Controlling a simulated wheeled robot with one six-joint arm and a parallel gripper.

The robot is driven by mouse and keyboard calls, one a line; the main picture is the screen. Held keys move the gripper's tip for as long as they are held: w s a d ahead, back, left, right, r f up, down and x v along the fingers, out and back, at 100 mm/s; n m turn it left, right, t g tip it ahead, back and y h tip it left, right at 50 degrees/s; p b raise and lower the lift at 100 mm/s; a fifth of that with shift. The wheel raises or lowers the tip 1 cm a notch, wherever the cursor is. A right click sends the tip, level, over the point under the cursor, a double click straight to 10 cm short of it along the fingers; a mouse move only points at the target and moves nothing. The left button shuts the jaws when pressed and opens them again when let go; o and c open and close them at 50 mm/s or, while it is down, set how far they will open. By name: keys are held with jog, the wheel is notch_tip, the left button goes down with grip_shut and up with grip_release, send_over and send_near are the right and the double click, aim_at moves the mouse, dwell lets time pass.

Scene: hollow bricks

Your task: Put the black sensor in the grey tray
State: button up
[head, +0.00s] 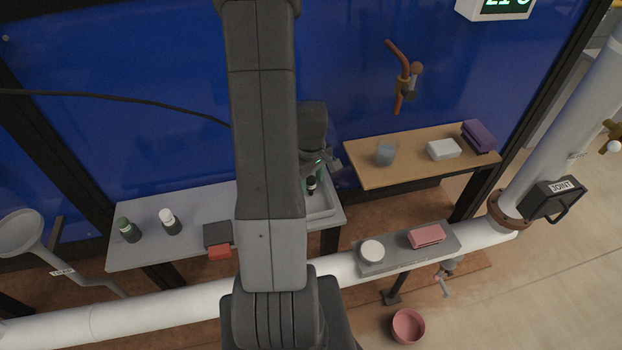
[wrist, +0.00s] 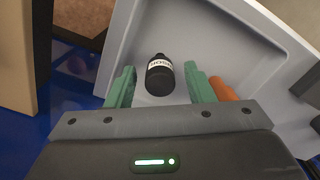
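The black sensor (wrist: 160,78) is a small dark bottle-like piece with a white label, seen in the wrist view inside the grey tray (wrist: 215,40). It also shows in the head view as a small dark piece (head: 311,187) over the tray's floor. The tray (head: 322,212) sits at the right end of the grey shelf, partly hidden by my arm. My gripper (wrist: 158,86) is open, with a green finger on each side of the sensor and gaps between. In the head view my gripper (head: 318,168) is just above the tray.
The grey shelf (head: 190,255) also holds a green-capped bottle (head: 128,231), a white-capped bottle (head: 169,222) and a dark box with a red part (head: 218,240). A wooden shelf (head: 385,177) at right holds a glass (head: 386,154). An orange piece (wrist: 222,89) lies beside the right finger.

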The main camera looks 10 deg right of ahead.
aim_at(311, 179)
notch_tip(311, 179, up, 12)
jog(key=shift+r, duration=0.15)
dwell(0.7)
